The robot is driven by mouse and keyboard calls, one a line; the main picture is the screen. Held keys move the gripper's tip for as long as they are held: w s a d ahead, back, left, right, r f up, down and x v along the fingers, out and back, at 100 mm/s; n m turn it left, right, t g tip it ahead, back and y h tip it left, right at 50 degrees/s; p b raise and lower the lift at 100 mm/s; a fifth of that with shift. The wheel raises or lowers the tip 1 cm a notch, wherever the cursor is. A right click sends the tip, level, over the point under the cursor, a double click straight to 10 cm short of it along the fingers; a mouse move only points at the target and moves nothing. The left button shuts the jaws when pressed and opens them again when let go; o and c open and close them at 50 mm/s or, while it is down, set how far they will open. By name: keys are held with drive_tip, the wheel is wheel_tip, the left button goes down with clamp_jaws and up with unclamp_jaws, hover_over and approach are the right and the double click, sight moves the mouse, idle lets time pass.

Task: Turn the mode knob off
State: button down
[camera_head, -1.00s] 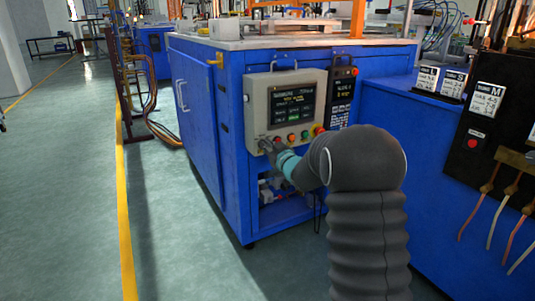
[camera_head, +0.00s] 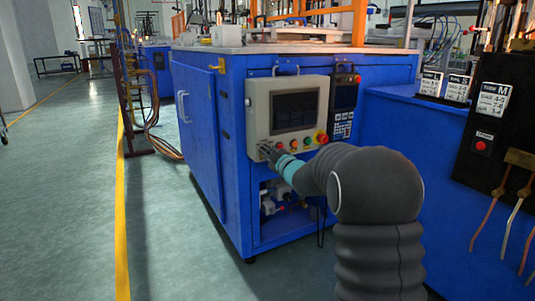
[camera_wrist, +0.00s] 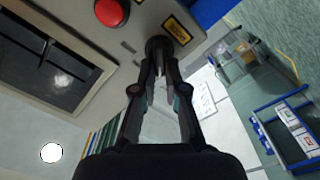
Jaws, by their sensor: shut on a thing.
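The control panel (camera_head: 257,105) is a beige box on the front of a blue machine. Its screen (camera_head: 294,112) is dark. A row of buttons runs under the screen, with a large red button (camera_head: 321,137) at its right end. My gripper (camera_head: 267,151) is at the panel's lower left corner and hides the mode knob in the head view. In the wrist view my gripper (camera_wrist: 160,68) is shut on the dark knob (camera_wrist: 157,44), beside a yellow label (camera_wrist: 177,30). The knob's pointer setting cannot be made out.
A dark keypad unit (camera_head: 343,103) is right of the panel. Below is an open bay with fittings (camera_head: 277,197). A red button (camera_wrist: 110,12) is near my fingers in the wrist view. A blue bench (camera_head: 400,140) stands right; the floor at left is clear.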

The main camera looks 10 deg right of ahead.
idle(0.3)
drive_tip(key=c, duration=1.2)
unclamp_jaws()
drive_tip(key=v, duration=1.2)
